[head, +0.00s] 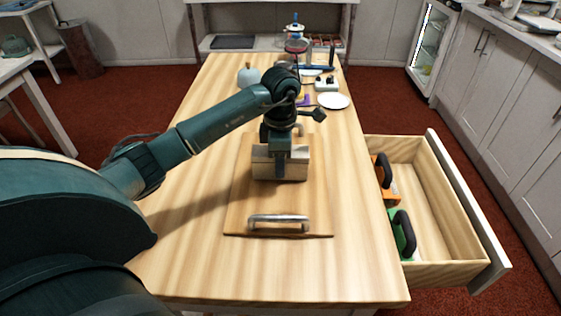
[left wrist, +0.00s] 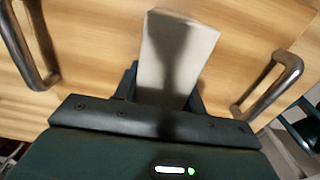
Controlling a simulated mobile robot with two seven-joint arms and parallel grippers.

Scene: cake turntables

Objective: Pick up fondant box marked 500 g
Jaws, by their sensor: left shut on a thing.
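My left gripper (head: 281,168) points down over the middle of the table and is shut on a pale box (head: 263,168), taken as the fondant box. In the left wrist view the pale, blocky box (left wrist: 178,58) sits between the fingers of the left gripper (left wrist: 168,95). No 500 g marking can be read on it. The box is above or on a wooden board (head: 245,210) with metal handles; whether it touches the board I cannot tell. My right gripper is not in view.
A metal handle (head: 278,220) stands up at the board's near edge. An open drawer (head: 440,200) at the right holds orange (head: 392,198) and green (head: 397,243) things with black handles. A white plate (head: 333,101) and other small items stand farther back. The table's left side is clear.

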